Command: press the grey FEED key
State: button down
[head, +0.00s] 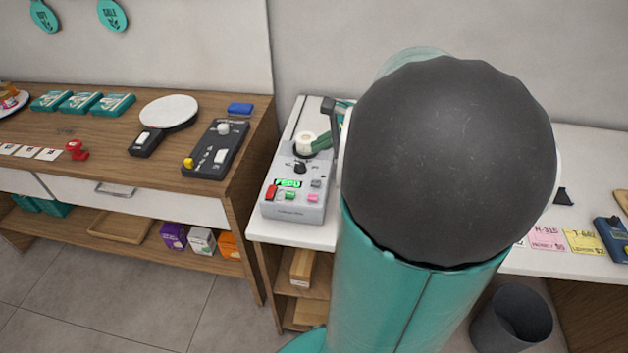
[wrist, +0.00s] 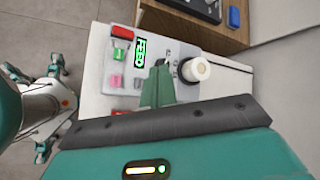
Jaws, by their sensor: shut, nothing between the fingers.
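A pale grey label machine (head: 285,210) stands on the white counter, with a lit green display (head: 289,183) that appears to read FEED. Small keys lie around the display: a red key (head: 271,191), a green key (head: 290,196), a pink key (head: 313,198) and a greyish key (head: 316,184). In the wrist view a grey key (wrist: 138,83) sits beside the pink key (wrist: 117,81); key lettering is unreadable. My gripper (head: 314,146) is shut and empty, with green fingers over the machine near the white roll. In the wrist view its fingertips (wrist: 160,66) lie between the display and roll.
A wooden counter (head: 90,150) with a black device (head: 215,150) is at left. My arm hides much of the white counter. A bin (head: 510,325) stands below.

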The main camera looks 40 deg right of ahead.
aim_at(320, 184)
jog(key=shift+w+f, duration=0.1)
jog(key=shift+f, duration=4.25)
jog(key=shift+f, duration=0.45)
jog(key=shift+f, duration=0.35)
jog(key=shift+r, duration=0.8)
notch_tip(320, 184, up, 5)
